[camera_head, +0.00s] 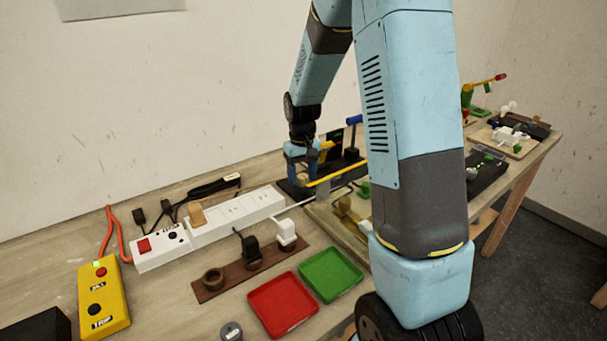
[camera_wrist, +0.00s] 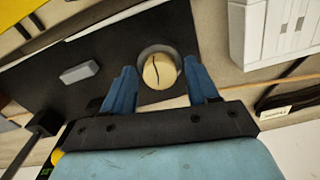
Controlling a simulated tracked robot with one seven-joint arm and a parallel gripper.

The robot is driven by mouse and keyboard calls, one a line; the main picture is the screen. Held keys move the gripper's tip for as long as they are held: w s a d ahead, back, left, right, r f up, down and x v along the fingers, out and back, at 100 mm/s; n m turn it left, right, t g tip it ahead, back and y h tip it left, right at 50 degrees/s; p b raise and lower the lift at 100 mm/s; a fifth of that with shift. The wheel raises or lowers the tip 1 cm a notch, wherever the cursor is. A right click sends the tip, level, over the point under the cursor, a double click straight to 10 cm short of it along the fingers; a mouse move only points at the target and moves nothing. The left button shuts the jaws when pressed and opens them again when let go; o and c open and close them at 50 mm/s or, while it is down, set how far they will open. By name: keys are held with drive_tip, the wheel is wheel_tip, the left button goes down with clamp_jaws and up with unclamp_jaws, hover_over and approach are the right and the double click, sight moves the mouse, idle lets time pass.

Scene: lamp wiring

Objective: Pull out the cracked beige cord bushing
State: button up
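The beige cord bushing (camera_wrist: 160,71) shows in the wrist view as a round pale cap with a dark crack across it. It sits in a grey ring on a black plate (camera_wrist: 110,52). My gripper (camera_wrist: 163,76) is open, with one blue finger on each side of the bushing; I cannot tell whether either finger touches it. In the head view my gripper (camera_head: 301,160) is low over the black plate at the back of the bench, and the bushing (camera_head: 303,179) shows only partly between the fingers.
A white power strip (camera_head: 235,214) lies left of the plate. A red tray (camera_head: 282,305) and a green tray (camera_head: 331,274) lie at the front, near a brown holder (camera_head: 226,278) with plugs. A yellow bar (camera_head: 337,173) passes close beside my gripper. A yellow box (camera_head: 103,298) is at the left.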

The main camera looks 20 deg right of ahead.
sight(302, 175)
drive_tip(key=shift+o, duration=0.6)
drive_tip(key=shift+r, duration=0.1)
wheel_tip(302, 175, up, 14)
drive_tip(key=m, duration=0.3)
drive_tip(key=shift+m, duration=0.3)
wheel_tip(302, 175, down, 14)
drive_tip(key=shift+r, duration=0.25)
idle(0.4)
drive_tip(key=shift+c, duration=0.2)
clamp_jaws()
idle(0.7)
drive_tip(key=shift+r, duration=0.75)
idle(0.4)
